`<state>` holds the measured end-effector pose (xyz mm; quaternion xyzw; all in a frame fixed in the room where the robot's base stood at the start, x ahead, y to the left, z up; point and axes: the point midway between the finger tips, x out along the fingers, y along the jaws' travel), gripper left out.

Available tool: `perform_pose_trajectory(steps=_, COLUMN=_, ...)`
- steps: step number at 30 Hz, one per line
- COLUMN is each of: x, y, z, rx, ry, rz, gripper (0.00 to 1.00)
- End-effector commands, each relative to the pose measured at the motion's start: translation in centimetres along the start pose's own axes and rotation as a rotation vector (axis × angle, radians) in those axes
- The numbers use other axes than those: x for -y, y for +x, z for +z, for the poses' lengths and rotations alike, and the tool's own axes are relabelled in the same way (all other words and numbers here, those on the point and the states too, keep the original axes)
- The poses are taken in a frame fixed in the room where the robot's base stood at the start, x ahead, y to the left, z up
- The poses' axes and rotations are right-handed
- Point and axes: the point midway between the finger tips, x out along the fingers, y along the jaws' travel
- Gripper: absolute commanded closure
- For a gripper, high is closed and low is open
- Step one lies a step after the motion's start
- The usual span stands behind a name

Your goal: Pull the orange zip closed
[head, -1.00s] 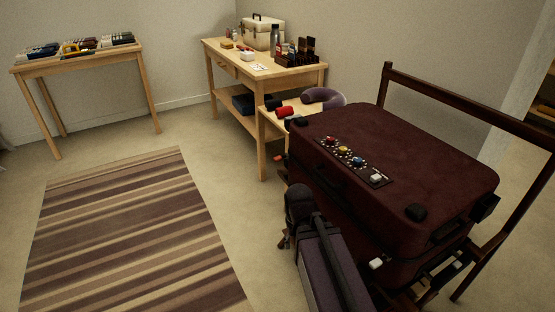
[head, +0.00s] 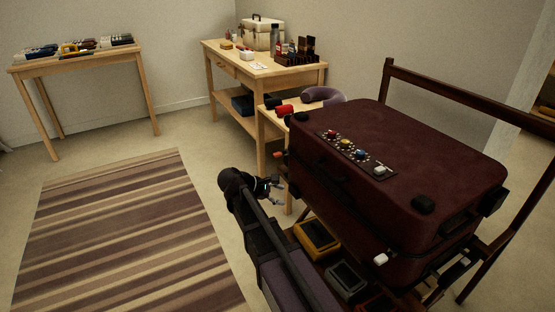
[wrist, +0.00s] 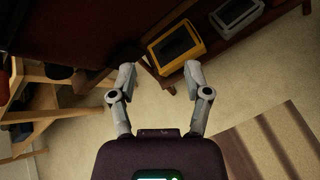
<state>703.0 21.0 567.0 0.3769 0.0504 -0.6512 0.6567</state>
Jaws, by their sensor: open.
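The dark maroon suitcase (head: 430,165) lies closed-looking on a dark wooden-framed cart at the right of the head view. A small orange piece (head: 278,154) shows by its far left corner; I cannot tell if it is the zip's pull. A white tab (head: 380,259) sits on the near side seam. My gripper (head: 278,190) is left of the suitcase, apart from it and below its top. In the wrist view my gripper (wrist: 160,75) is open with nothing between its fingers. The suitcase's dark side (wrist: 70,30) fills the upper left there. Most of the seam is hidden or dark.
A yellow-rimmed box (head: 317,236) and a grey one (head: 346,280) sit on the cart's low shelf. A wooden bench (head: 235,55) stands behind, a side table (head: 80,58) at the far left. The floor around the striped rug (head: 125,240) is clear.

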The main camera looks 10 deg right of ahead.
Motion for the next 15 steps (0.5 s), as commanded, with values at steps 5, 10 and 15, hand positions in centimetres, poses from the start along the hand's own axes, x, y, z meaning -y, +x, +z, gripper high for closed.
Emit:
perform_pose_trajectory(steps=5, x=-3.9, y=-3.5, z=-2.2, rx=0.169, ry=-0.218, rz=0.134, gripper=0.37)
perform_pose_trajectory(steps=10, x=-6.7, y=-7.4, z=-3.5, rx=0.340, ry=-0.396, rz=0.223, gripper=0.37)
perform_pose_trajectory(steps=15, x=-8.3, y=-10.6, z=-4.4, rx=0.469, ry=-0.511, rz=0.271, gripper=0.37)
